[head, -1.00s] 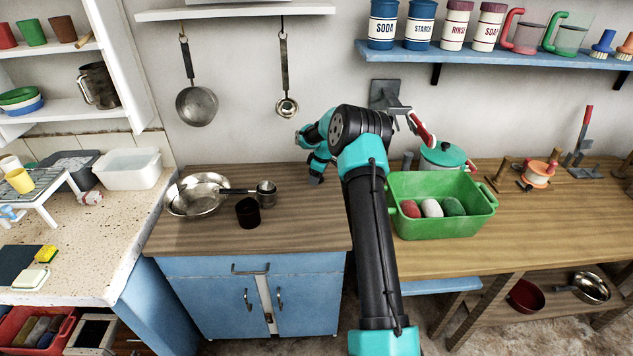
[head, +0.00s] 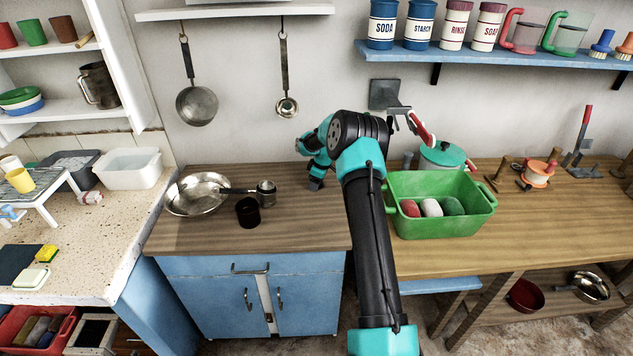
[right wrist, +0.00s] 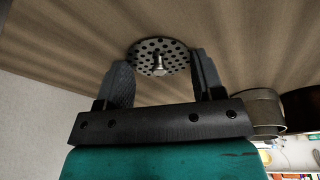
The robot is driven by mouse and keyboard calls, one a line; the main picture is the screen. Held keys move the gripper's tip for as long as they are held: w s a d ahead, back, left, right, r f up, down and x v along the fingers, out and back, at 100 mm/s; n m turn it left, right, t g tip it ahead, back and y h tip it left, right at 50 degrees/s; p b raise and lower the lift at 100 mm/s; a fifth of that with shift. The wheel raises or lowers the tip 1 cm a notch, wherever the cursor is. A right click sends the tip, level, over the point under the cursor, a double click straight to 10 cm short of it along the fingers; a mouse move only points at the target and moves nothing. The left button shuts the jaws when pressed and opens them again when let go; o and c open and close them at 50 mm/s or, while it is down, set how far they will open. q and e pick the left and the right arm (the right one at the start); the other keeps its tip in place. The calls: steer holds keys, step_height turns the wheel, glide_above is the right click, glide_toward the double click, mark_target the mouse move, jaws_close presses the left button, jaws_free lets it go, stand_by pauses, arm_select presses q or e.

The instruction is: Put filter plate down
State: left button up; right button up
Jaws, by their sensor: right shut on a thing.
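The filter plate (right wrist: 172,49) is a round metal disc full of holes with a small central knob. In the right wrist view it lies between the fingertips of my right gripper (right wrist: 161,64), which is shut on it. The wooden counter top (head: 320,225) is right behind the plate; I cannot tell whether they touch. In the head view my right gripper (head: 315,185) is low over the back right of this counter, and the plate is hidden there. My left gripper is not in view.
A metal pan (head: 190,207), a small metal pot (head: 266,187) and a dark cup (head: 248,214) stand left of the gripper. A green tub (head: 440,222) with several coloured pieces stands to the right. The counter's front right is clear.

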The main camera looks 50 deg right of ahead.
mark_target(323, 187)
steer(key=o, duration=0.9)
steer(key=shift+s+a+f, duration=0.15)
steer(key=shift+s+f, duration=0.05)
steer(key=shift+f, duration=0.6)
steer(key=shift+r, duration=0.4)
steer(key=v, duration=1.3)
steer(key=shift+w, duration=0.3)
